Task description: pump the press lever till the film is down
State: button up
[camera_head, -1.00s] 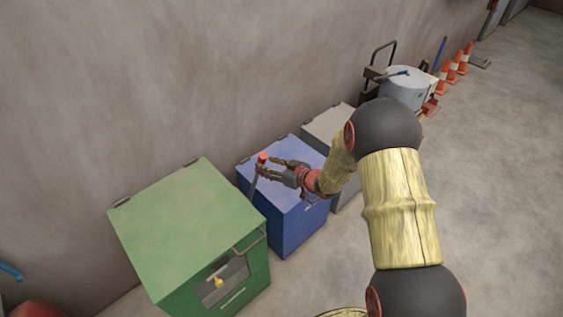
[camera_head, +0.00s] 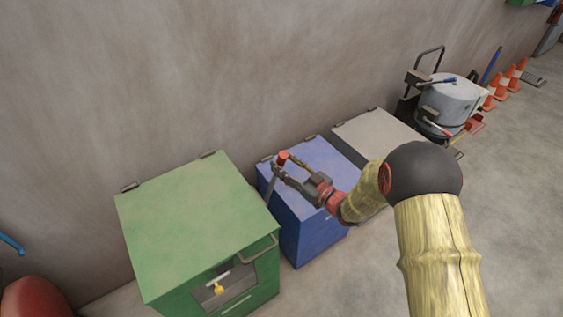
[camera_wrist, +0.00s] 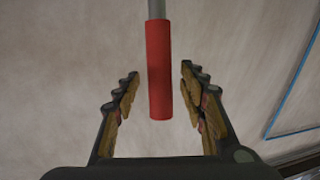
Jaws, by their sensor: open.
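The press lever is a thin grey rod (camera_head: 271,184) with a red grip (camera_head: 283,157) on its upper end. In the head view it rises by the right edge of the green box (camera_head: 195,205), tilted slightly right; its foot is hidden. My gripper (camera_head: 284,164) reaches in from the right with its fingers at the red grip. In the wrist view the red grip (camera_wrist: 158,75) hangs between the two spread fingers (camera_wrist: 160,88), with a visible gap on both sides. My gripper is open. No film can be made out.
The green box has a front recess with a yellow knob (camera_head: 219,288) and a bar handle (camera_head: 262,249). A blue box (camera_head: 312,232) and a grey box (camera_head: 375,136) stand beyond it along the wall. A drum (camera_head: 452,98) and orange cones (camera_head: 497,88) stand farther back. Floor is clear at right.

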jog(key=shift+x, duration=1.05)
jog(key=shift+c, duration=1.3)
jog(key=c, duration=0.7)
grip_shut()
